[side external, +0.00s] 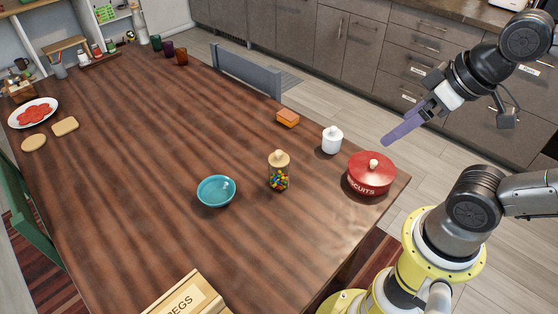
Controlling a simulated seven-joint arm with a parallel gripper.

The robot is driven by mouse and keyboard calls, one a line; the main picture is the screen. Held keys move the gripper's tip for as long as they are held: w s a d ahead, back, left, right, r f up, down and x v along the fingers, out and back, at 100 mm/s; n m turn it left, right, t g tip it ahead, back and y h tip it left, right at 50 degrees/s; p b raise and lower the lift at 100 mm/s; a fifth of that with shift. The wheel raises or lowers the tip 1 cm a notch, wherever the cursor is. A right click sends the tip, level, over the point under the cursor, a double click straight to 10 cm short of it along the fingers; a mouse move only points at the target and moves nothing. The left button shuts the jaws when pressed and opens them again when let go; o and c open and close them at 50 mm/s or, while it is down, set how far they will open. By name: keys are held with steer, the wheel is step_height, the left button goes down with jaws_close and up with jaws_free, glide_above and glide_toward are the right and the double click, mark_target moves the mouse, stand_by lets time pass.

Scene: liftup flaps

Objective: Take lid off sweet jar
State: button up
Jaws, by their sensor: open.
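The sweet jar (278,180) is a small clear jar with colourful sweets in its lower part. It stands upright on the wooden table, right of a teal bowl. Its wooden lid (280,159) with a round knob sits on top. My gripper (402,128) has purple fingers and is open and empty. It hangs in the air at the upper right, beyond the right end of the table, well apart from the jar. The fingers point down and left.
A red biscuit tin (370,175) and a white lidded pot (332,140) stand between my gripper and the jar. An orange block (288,117) lies behind. The teal bowl (216,190) is left of the jar. A pegs box (187,296) is at the front. The table (130,180) is clear further left.

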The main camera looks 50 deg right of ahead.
steer(key=w+a+r+n+g, duration=0.1)
steer(key=w+r+n, duration=0.5)
steer(key=w, duration=0.6)
steer(key=n+g, duration=0.2)
steer(key=g, duration=0.2)
glide_above(279, 152)
step_height(279, 152, down, 11)
steer(key=shift+n+g, duration=0.3)
steer(key=f, duration=1)
steer(key=shift+w+a+f, duration=0.15)
steer(key=shift+a, duration=0.15)
steer(key=shift+d+f, duration=0.2)
steer(key=shift+f, duration=1.35)
steer(key=shift+d+f, duration=0.15)
steer(key=shift+f, duration=1.35)
steer(key=c, duration=1.3)
